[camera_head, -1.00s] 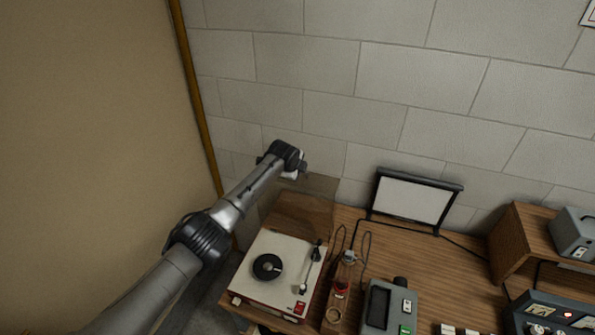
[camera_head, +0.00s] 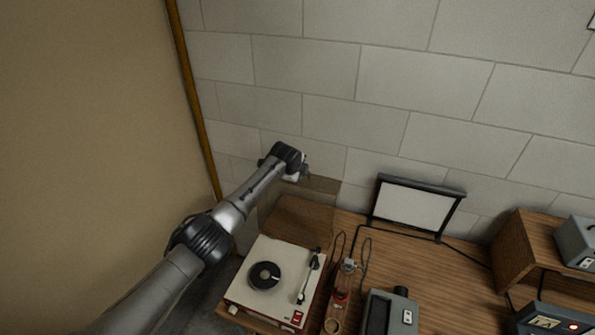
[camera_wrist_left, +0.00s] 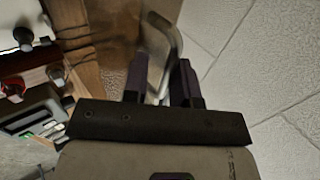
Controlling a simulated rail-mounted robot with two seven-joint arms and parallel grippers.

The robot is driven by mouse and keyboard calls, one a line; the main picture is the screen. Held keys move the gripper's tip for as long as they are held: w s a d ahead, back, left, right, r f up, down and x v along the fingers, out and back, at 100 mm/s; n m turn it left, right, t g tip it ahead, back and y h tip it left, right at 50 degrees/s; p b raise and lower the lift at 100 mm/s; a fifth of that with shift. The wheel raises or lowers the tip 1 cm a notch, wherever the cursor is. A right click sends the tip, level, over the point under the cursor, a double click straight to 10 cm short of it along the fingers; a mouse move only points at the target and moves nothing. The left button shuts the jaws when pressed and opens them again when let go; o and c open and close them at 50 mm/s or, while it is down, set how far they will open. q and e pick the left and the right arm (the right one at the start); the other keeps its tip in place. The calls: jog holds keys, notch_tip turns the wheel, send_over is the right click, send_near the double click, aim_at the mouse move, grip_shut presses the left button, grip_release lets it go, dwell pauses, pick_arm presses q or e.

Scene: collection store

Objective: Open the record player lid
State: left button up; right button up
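The record player (camera_head: 247,302) is a white-topped box with a black disc (camera_head: 264,275) and a tonearm, on the wooden desk at lower centre in the head view. Its see-through, brown-tinted lid (camera_head: 315,205) stands raised at the back, near the wall. My left gripper (camera_head: 299,174) is at the lid's upper left edge. In the left wrist view its two dark fingers (camera_wrist_left: 163,85) are apart, with a pale rounded edge (camera_wrist_left: 164,50) between them, probably the lid's rim. I cannot tell whether they touch it. My right gripper is out of view.
A framed white panel (camera_head: 412,204) stands behind the desk against the block wall. A grey device (camera_head: 404,318), cables and a small red-based item (camera_head: 340,297) are right of the record player. A wooden shelf (camera_head: 520,240) is further right. A tan surface fills the left.

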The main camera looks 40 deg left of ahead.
pick_arm(q)
jog(key=shift+o, duration=0.6)
jog(key=shift+s+d+r, duration=0.1)
jog(key=shift+s+r, duration=0.2)
jog(key=shift+r, duration=0.15)
jog(key=b+v, duration=0.1)
jog(key=v, duration=1.1)
jog(key=shift+s+r, duration=0.15)
jog(key=shift+r, duration=0.2)
jog(key=shift+d, duration=0.1)
